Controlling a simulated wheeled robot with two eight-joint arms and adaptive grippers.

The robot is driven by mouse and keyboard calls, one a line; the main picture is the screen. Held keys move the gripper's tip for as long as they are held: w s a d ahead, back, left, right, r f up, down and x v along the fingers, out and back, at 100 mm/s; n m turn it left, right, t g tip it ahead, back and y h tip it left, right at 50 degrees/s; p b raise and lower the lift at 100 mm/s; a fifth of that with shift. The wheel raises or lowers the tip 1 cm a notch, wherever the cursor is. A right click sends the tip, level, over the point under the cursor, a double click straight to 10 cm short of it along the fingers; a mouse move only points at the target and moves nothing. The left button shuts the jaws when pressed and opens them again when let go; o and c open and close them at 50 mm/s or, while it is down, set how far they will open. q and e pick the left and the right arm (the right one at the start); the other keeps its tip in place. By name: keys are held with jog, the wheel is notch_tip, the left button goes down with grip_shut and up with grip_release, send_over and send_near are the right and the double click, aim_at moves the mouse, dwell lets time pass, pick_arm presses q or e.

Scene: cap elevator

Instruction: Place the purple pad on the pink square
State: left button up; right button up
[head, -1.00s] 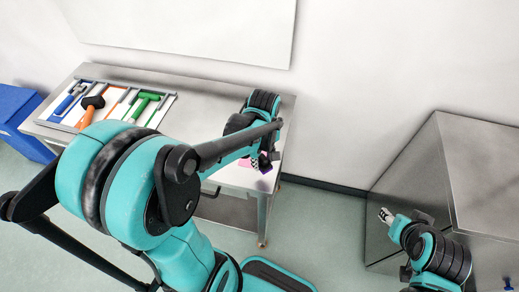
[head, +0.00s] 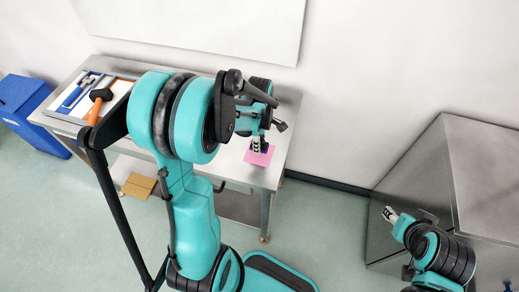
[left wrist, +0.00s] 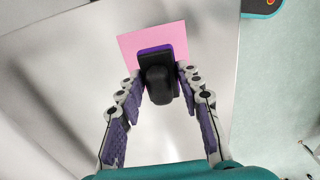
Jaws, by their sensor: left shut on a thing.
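The purple pad (left wrist: 155,48) has a black block-like handle (left wrist: 160,86) and shows in the left wrist view over the pink square (left wrist: 127,47). Purple shows only along its edge. My left gripper (left wrist: 158,80) is shut on the black handle, a finger on each side. In the head view the pink square (head: 257,159) lies near the right end of the metal table, with my left gripper (head: 260,146) just above it. Whether the pad touches the square I cannot tell. My right gripper (head: 389,213) is far to the right, away from the table; its opening is unclear.
The metal table (head: 225,168) carries a tool tray with an orange-handled hammer (head: 98,101) at its left end, partly hidden by my left arm. A blue bin (head: 30,110) stands at the left. A metal cabinet (head: 425,165) stands at the right. A brown board (head: 138,186) lies below the table top.

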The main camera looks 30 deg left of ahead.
pick_arm(q)
jog(key=shift+w+a+f, duration=0.15)
jog(key=shift+w+f, duration=0.1)
jog(key=shift+f, duration=0.2)
jog(key=shift+f+b, duration=0.6)
jog(key=shift+f, duration=1.15)
jog(key=shift+f, duration=0.1)
jog(key=o, duration=1.1)
